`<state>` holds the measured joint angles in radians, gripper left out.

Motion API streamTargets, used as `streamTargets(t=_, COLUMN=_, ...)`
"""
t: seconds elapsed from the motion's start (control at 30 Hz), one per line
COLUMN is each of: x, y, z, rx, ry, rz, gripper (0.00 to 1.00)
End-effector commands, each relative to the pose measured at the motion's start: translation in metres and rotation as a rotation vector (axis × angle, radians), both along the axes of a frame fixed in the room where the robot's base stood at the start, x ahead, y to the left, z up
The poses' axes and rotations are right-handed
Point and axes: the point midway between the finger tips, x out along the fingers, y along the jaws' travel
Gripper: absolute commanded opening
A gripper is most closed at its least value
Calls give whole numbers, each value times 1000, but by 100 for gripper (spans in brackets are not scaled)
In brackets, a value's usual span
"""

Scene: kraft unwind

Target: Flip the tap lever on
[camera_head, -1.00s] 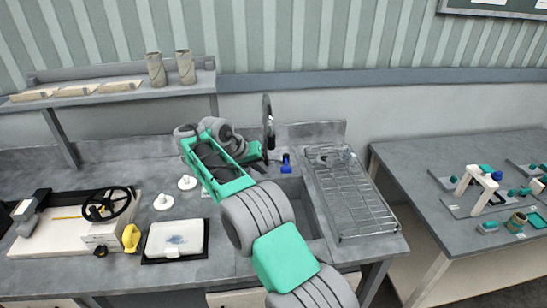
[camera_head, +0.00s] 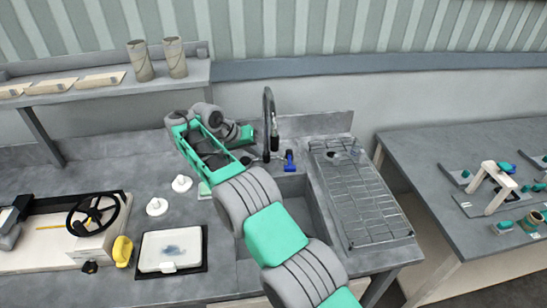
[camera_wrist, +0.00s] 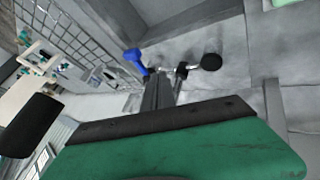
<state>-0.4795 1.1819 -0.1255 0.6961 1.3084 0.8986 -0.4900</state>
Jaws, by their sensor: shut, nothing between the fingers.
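The tap (camera_head: 268,112) stands behind the sink (camera_head: 297,205), with a tall curved spout and a dark nozzle. A blue-ended lever (camera_head: 290,161) sits low on its right side; its blue end also shows in the wrist view (camera_wrist: 134,60). My gripper (camera_wrist: 160,84) is shut and empty, its dark fingers close to the lever and a chrome part of the tap in the wrist view. I cannot tell whether they touch. In the head view, my gripper is just left of the tap base, and its fingertips are hard to make out. A round black piece (camera_wrist: 211,62) shows right of the fingers.
A wire drying rack (camera_head: 362,200) lies right of the sink. White knob-like pieces (camera_head: 157,206), a white tray (camera_head: 171,249) and a machine with a black handwheel (camera_head: 95,213) are to the left. A separate table (camera_head: 450,165) stands at right.

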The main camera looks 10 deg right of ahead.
Motion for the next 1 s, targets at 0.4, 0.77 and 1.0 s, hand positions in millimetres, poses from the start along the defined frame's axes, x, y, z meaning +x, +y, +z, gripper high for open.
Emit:
streamTargets(t=0.4, x=23, y=-47, z=-69, rx=-1, ry=2, rz=-7, gripper=0)
streamTargets(t=0.77, x=22, y=-89, z=-76, rx=-1, ry=-1, rz=-6, gripper=0)
streamTargets(t=1.0, x=21, y=-94, z=-76, rx=0, ry=0, rz=-5, gripper=0)
